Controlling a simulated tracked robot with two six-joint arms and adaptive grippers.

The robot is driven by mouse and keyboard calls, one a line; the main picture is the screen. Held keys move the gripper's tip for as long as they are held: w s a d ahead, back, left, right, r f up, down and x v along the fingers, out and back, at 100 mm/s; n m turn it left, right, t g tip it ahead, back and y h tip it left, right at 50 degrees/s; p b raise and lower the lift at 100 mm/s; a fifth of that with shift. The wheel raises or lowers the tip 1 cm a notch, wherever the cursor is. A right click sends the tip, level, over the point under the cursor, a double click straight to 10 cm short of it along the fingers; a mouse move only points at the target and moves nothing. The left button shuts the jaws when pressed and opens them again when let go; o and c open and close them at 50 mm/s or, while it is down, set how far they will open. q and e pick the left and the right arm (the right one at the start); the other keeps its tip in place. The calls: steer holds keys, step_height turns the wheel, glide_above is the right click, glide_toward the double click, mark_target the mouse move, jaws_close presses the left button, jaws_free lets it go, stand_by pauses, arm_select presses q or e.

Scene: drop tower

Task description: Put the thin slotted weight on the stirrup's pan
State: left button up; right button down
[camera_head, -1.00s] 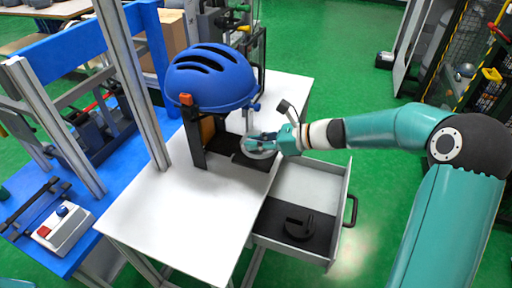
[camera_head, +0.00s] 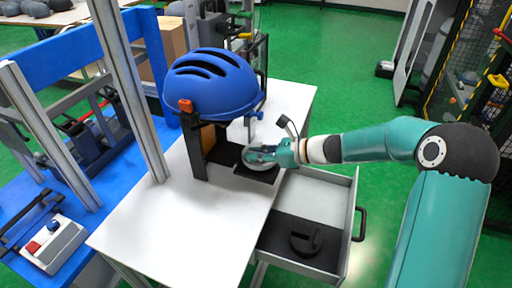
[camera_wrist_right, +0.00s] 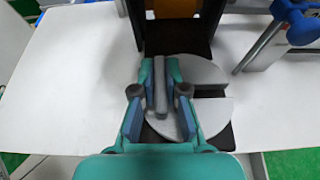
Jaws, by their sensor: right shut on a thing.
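The thin slotted weight (camera_wrist_right: 206,76) is a light grey disc with a slot open to the right and a raised grip bar. My right gripper (camera_wrist_right: 160,82) is shut on the grip bar. In the head view, the gripper (camera_head: 262,153) and the weight (camera_head: 252,164) are at the dark base plate (camera_head: 258,176) in front of the helmet stand. Whether the weight touches what is below it, I cannot tell. A pale upright part (camera_head: 250,124) hangs beside the helmet and may be the stirrup. Its pan cannot be made out. My left gripper is out of view.
A blue helmet (camera_head: 213,85) sits on a dark stand (camera_head: 195,148) on the white table (camera_head: 190,225). A black slotted weight (camera_head: 304,240) lies in the open drawer (camera_head: 325,190) at the right.

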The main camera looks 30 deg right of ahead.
steer(key=shift+f, duration=0.75)
steer(key=c, duration=1.7)
jaws_free()
steer(key=shift+f, duration=0.15)
steer(key=o, duration=0.5)
steer(key=shift+s+d, duration=0.1)
steer(key=p+v, duration=0.1)
steer(key=v, duration=1.1)
